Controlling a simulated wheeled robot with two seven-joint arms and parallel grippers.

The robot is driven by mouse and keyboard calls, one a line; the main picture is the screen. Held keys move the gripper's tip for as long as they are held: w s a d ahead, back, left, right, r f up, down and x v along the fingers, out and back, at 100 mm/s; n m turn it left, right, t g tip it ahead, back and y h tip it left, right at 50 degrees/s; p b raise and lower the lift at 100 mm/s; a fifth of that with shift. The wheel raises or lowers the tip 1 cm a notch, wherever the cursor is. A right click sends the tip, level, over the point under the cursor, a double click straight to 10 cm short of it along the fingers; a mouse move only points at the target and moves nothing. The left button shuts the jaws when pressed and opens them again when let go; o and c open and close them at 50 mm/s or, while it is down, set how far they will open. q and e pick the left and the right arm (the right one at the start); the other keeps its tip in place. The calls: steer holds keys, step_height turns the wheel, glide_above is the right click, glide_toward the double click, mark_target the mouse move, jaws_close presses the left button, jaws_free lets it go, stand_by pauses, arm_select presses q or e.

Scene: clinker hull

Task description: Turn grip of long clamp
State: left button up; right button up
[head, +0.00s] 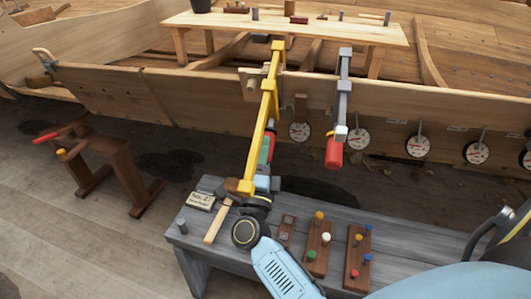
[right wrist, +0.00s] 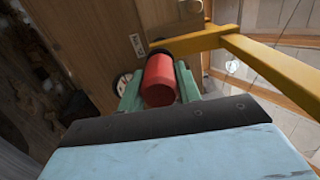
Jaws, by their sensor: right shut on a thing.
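The long clamp (head: 261,118) is a yellow bar clamp that reaches from the hull's top edge down toward the grey bench in the head view. Its red grip (right wrist: 160,79) shows in the right wrist view between the green fingers of my right gripper (right wrist: 159,88). In the head view my right gripper (head: 265,154) reaches up from below beside the yellow bar, shut on the grip, which is mostly hidden there. The yellow bar (right wrist: 255,55) crosses the upper right of the right wrist view. My left gripper is not in view.
A grey clamp (head: 343,95) with a red grip (head: 334,152) hangs close on the right. Round dials (head: 418,146) line the plank. The grey bench (head: 405,240) holds wooden blocks with coloured pegs (head: 318,248) and a sign (head: 202,201). A wooden trestle (head: 110,160) stands left.

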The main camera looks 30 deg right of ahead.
steer(key=shift+f, duration=0.15)
steer(key=o, duration=1)
steer(key=shift+s, duration=0.1)
steer(key=v, duration=1.3)
steer(key=shift+a, duration=0.2)
